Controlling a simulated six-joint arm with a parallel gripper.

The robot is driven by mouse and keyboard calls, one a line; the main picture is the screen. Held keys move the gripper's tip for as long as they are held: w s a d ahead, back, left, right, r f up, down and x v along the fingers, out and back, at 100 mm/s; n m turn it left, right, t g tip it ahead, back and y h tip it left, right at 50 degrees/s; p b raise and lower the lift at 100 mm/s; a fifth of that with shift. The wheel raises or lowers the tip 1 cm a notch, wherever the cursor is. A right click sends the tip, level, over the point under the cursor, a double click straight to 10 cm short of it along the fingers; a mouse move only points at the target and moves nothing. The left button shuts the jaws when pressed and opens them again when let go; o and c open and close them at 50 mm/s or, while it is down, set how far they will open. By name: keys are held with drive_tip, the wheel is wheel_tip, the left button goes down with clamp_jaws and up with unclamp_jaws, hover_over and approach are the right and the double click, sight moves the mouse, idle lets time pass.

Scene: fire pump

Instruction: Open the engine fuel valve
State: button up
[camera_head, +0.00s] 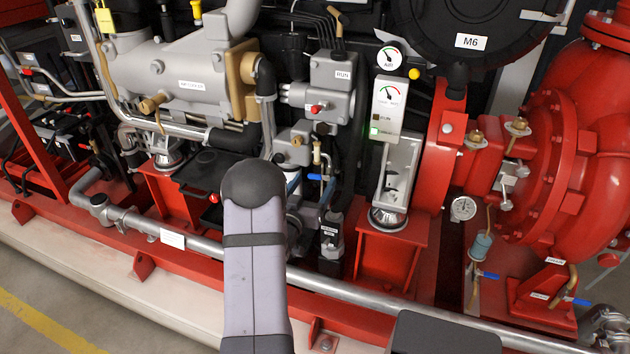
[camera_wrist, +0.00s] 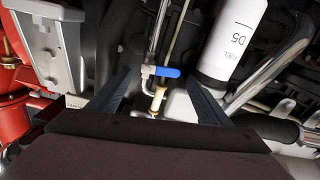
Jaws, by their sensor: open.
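A small valve with a blue lever (camera_wrist: 163,71) shows in the wrist view, between and beyond my fingertips; the lever lies crosswise to the thin metal pipe. A pale brass fitting (camera_wrist: 157,98) sits next to it. The blue lever also shows in the head view (camera_head: 318,177), right of my arm. A white canister marked "D5 FUEL" (camera_wrist: 230,40) stands beside the valve. No label on the valve itself is readable. My gripper (camera_wrist: 160,92) is open and empty, one finger to each side of the valve, apart from it.
A thick metal pipe (camera_wrist: 275,65) and dark hose lie right in the wrist view. A grey box (camera_wrist: 52,45) stands left. In the head view, a long grey pipe (camera_head: 345,292) runs along the front. Other blue levers (camera_head: 488,275) sit at the right.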

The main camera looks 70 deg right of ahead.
drive_tip(key=shift+d, duration=0.9)
drive_tip(key=c, duration=1)
drive_tip(key=shift+c, duration=0.2)
